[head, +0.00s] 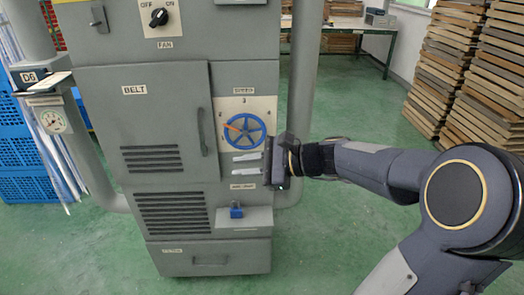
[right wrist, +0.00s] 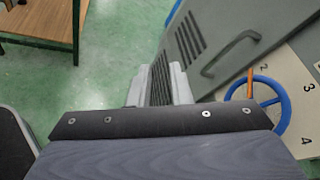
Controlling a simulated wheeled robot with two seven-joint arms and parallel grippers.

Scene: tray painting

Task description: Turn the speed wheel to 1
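The blue speed wheel (head: 262,131) is on a pale dial plate (head: 268,104) on the front of the grey cabinet. Its orange pointer (head: 233,126) points left and slightly up. In the right wrist view the wheel (right wrist: 284,112) is at the right, and the orange pointer (right wrist: 250,82) lies to the left of the number 2. The numbers 3 and 4 are further round; I cannot read a 1. My right gripper (head: 247,163) is just below the wheel, apart from it. Its two fingers are spread with nothing between them. My left gripper is out of view.
The cabinet has a belt door with a long handle (head: 202,132), a fan switch (head: 159,17) above and a small blue part (head: 236,211) on a ledge below. Stacked wooden trays (head: 482,75) stand at the right. Blue crates (head: 22,150) stand at the left.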

